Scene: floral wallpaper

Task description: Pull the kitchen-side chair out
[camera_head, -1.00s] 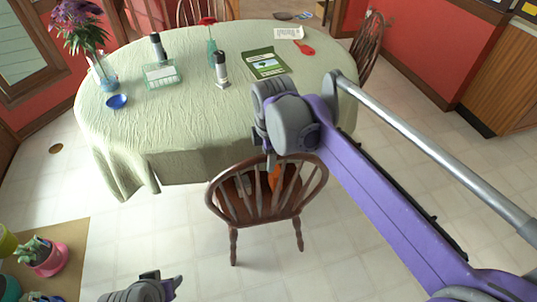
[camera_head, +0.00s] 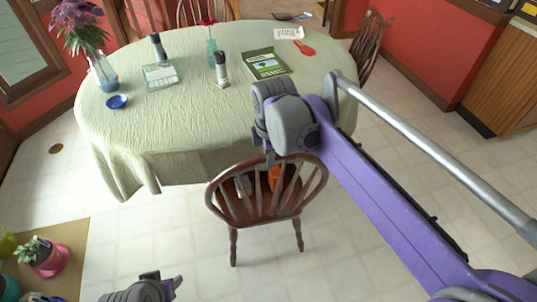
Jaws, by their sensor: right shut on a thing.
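A dark wooden spindle-back chair (camera_head: 268,213) stands at the near side of the oval table (camera_head: 125,140), its back towards me and its seat partly hidden by the spindles. An orange thing shows on its seat. My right gripper (camera_head: 270,158) reaches down from the right over the chair and is shut on the top rail of its back; the wrist hides part of the grip. My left gripper (camera_head: 172,284) is low at the bottom edge, apart from the chair, and its jaw opening cannot be made out.
Other chairs stand at the far side and the right (camera_head: 368,47). Potted plants (camera_head: 45,258) are at lower left. Tiled floor is clear around the near chair.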

